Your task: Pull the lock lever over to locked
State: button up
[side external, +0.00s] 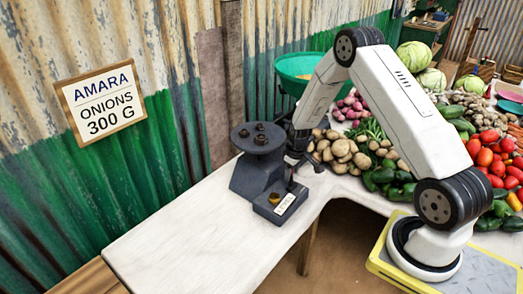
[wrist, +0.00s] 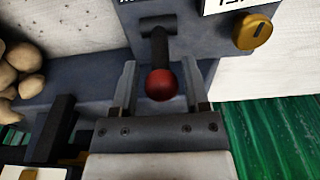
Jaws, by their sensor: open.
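The lock lever (wrist: 160,84) has a dark shaft and a red ball knob, rising from a slot in the grey housing of the balance (wrist: 200,30). In the wrist view my gripper (wrist: 160,76) is open, with one finger on each side of the red knob and visible gaps between. The fingers do not appear to touch the knob. In the side view the dark grey balance (side external: 250,180) stands on the pale counter, and my gripper is low at its right side. The lever is hard to make out there.
A brass knob (wrist: 253,31) sits beside the lever on the housing, near a white label (side external: 285,203). Potatoes (side external: 342,150) and other vegetables lie right of the balance. A sign (side external: 100,101) hangs on the wall. The counter's front left (side external: 190,245) is clear.

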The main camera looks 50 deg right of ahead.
jog(key=shift+s, duration=0.95)
jog(key=shift+s, duration=0.7)
jog(key=shift+s, duration=0.65)
dwell(0.4)
jog(key=shift+s, duration=0.8)
jog(key=shift+s, duration=0.6)
jog(key=shift+s+r, duration=0.1)
jog(key=shift+s, duration=0.25)
jog(key=shift+s, duration=0.3)
jog(key=o, duration=0.6)
jog(key=shift+c, duration=0.2)
